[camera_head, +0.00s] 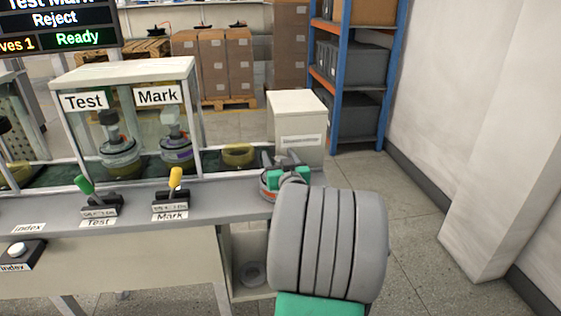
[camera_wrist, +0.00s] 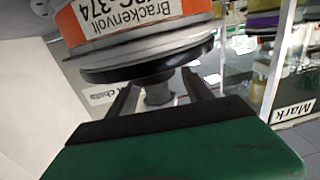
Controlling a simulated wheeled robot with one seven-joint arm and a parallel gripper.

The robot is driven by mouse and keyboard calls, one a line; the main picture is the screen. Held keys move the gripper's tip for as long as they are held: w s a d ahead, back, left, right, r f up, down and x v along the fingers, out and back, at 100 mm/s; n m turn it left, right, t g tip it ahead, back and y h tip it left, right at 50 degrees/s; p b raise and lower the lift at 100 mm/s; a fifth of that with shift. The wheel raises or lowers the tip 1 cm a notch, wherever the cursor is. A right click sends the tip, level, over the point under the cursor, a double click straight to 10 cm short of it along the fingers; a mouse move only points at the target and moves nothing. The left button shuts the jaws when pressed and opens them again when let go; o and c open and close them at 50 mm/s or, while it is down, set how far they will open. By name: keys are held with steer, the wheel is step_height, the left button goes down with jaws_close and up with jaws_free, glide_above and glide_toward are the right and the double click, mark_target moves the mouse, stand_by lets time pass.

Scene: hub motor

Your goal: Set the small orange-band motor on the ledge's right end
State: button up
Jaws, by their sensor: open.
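The small orange-band motor (camera_head: 267,186) is at the right end of the grey ledge (camera_head: 232,194), partly hidden behind my gripper. It appears to rest on the ledge, but its contact is not clear. My gripper (camera_head: 285,176) is at the motor, with my grey arm in front. In the wrist view the motor (camera_wrist: 140,27) fills the top, with an orange label reading "Brackenvolt" and a dark disc. The fingers of my gripper (camera_wrist: 160,94) stand apart on either side of a short grey shaft, with gaps visible.
A white box (camera_head: 297,125) stands just behind the ledge's right end. A yellow-banded motor (camera_head: 238,155) lies on the dark belt. The clear Test and Mark enclosure (camera_head: 130,75), green lever (camera_head: 87,187) and yellow lever (camera_head: 175,180) are left. Open floor (camera_head: 425,260) lies right.

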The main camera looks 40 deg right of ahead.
steer(key=b+v, duration=0.1)
steer(key=v, duration=1.1)
stand_by(0.8)
